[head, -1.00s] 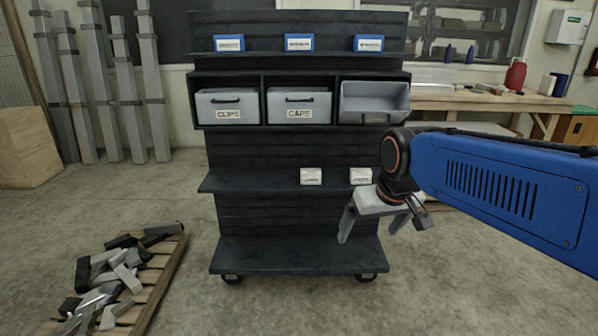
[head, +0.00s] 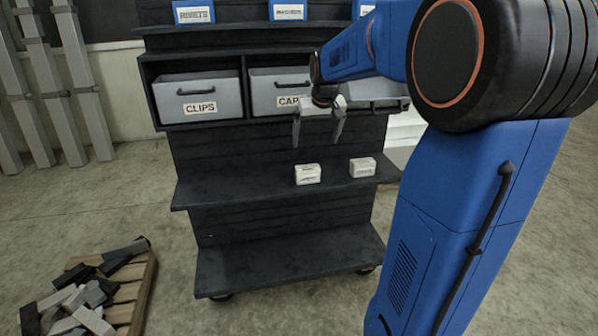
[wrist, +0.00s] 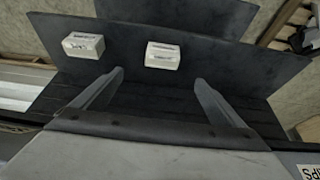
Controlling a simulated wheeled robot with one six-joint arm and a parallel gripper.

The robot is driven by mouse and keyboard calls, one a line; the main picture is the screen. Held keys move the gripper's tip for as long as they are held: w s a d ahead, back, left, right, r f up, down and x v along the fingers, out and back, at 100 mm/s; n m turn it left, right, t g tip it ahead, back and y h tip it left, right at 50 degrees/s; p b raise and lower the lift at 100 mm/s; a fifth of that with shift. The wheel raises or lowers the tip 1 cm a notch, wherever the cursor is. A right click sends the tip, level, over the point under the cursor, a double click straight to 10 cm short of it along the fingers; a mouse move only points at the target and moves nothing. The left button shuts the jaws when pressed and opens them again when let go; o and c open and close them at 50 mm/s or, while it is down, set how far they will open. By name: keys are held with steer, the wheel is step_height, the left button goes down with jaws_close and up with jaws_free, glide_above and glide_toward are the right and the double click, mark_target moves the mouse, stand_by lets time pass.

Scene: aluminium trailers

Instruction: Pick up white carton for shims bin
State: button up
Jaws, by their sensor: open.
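Two small white cartons stand on the middle shelf of the black rack, the left carton (head: 307,174) and the right carton (head: 362,167). In the wrist view the left carton (wrist: 162,56) lies just beyond and between the fingertips, and the right carton (wrist: 83,45) is off to the left. My gripper (head: 316,140) is open and empty, pointing down above the left carton, in front of the bin row. It touches neither carton. The third bin, at the right of the row, is mostly hidden behind my arm. No shims label can be read.
The clips bin (head: 198,97) and caps bin (head: 278,92) sit above the middle shelf (head: 235,189). Blue boxes, such as the rivets box (head: 193,12), line the top shelf. The lower shelf (head: 285,262) is empty. A pallet of metal offcuts (head: 130,296) lies at lower left.

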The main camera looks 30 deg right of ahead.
glide_toward(309, 169)
steer(key=x, duration=0.5)
steer(key=shift+d, duration=0.2)
steer(key=shift+a+x, duration=0.15)
steer(key=shift+x, duration=1.15)
steer(key=shift+a+x, duration=0.1)
steer(key=shift+x, duration=1.25)
steer(key=shift+s, duration=0.1)
steer(key=c, duration=1.2)
